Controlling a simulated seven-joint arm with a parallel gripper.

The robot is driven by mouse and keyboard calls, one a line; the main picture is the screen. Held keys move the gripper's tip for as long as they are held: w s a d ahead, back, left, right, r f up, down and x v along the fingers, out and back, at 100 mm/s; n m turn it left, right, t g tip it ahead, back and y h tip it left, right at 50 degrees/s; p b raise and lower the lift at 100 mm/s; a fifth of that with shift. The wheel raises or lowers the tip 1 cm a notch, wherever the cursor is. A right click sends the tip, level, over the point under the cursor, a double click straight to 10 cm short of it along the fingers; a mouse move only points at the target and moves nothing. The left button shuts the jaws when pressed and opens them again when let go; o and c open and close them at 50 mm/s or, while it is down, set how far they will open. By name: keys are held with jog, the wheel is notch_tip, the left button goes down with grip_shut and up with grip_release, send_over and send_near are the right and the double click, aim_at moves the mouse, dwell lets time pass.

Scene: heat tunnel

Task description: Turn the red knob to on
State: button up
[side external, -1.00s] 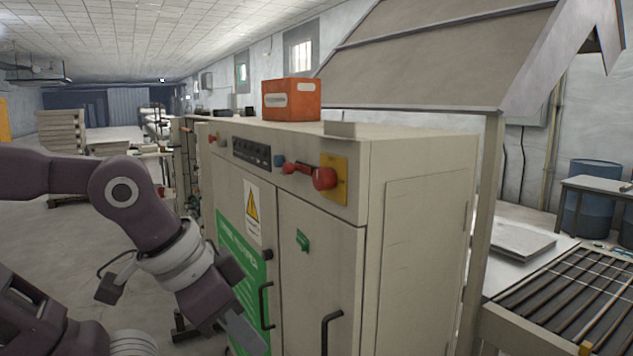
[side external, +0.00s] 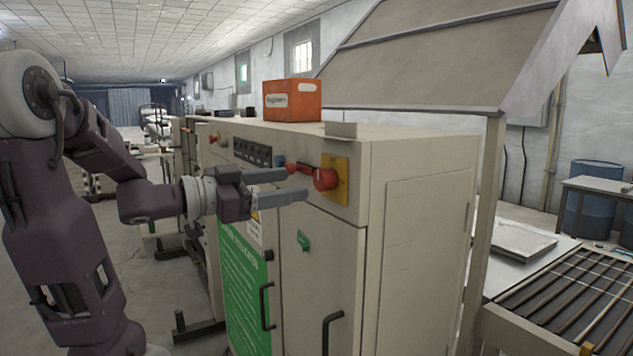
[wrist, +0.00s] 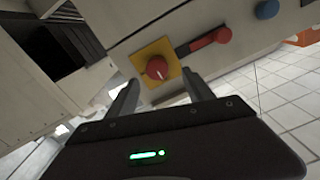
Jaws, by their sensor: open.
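The red knob (side external: 326,179) sits on a yellow plate (side external: 341,180) at the upper front of the beige cabinet (side external: 415,230). In the wrist view the round red knob (wrist: 157,68) shows on its yellow plate with a small pale mark on its face. My gripper (side external: 300,184) is open and empty, its two fingers stretched toward the panel just left of the knob in the side view. In the wrist view the fingers (wrist: 163,95) spread to either side below the knob. I cannot tell whether a finger touches the panel.
A red lever handle (wrist: 206,41) and a blue button (wrist: 267,9) sit beside the knob on the panel. Black door handles (side external: 331,332) stick out lower on the cabinet. An orange box (side external: 292,100) stands on top. Open floor lies left of the cabinet.

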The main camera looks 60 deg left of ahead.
aim_at(318, 181)
jog(key=w, duration=0.7)
jog(key=shift+d, duration=0.2)
jog(key=shift+c, duration=0.4)
grip_shut()
